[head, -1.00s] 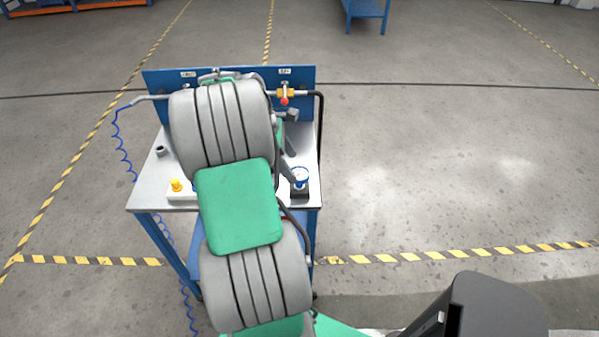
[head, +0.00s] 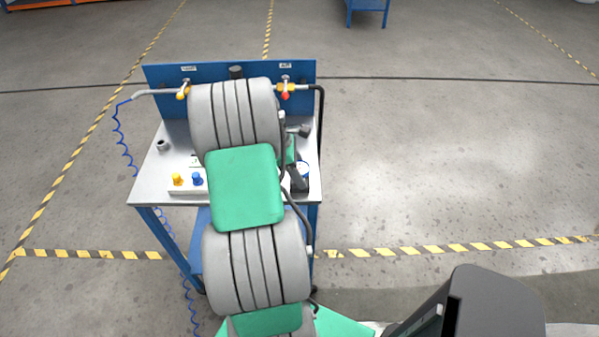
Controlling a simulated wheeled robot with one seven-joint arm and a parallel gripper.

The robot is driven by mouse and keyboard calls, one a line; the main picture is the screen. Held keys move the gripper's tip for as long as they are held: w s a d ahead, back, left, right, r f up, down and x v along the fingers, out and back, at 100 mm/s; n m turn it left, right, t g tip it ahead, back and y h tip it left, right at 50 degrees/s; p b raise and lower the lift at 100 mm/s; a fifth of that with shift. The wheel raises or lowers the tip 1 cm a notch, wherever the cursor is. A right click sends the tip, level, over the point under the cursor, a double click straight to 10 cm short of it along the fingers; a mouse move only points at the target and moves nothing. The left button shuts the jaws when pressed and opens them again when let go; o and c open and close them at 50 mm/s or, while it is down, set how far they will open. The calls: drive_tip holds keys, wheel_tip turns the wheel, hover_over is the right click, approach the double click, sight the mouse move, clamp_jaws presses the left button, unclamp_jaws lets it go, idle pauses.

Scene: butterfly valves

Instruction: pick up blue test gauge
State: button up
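The blue test gauge (head: 305,168) is at the right front of the bench top. Only part of its blue rim and pale face shows, behind my gripper. In the earlier frame it sits upright on a small black block. My gripper (head: 299,183) is dark and reaches down in front of the gauge, overlapping it in the picture. Its fingers are small and partly merged with the black block, so I cannot tell whether they are open or touch the gauge. My arm hides the middle of the bench.
A yellow knob (head: 177,179) and a blue knob (head: 197,178) stand on a pale block at front left. A metal ring (head: 162,145) lies at left. Floor to the right is clear.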

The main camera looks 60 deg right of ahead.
drive_tip(key=c, duration=0.7)
drive_tip(key=shift+c, duration=0.6)
drive_tip(key=shift+r, duration=0.15)
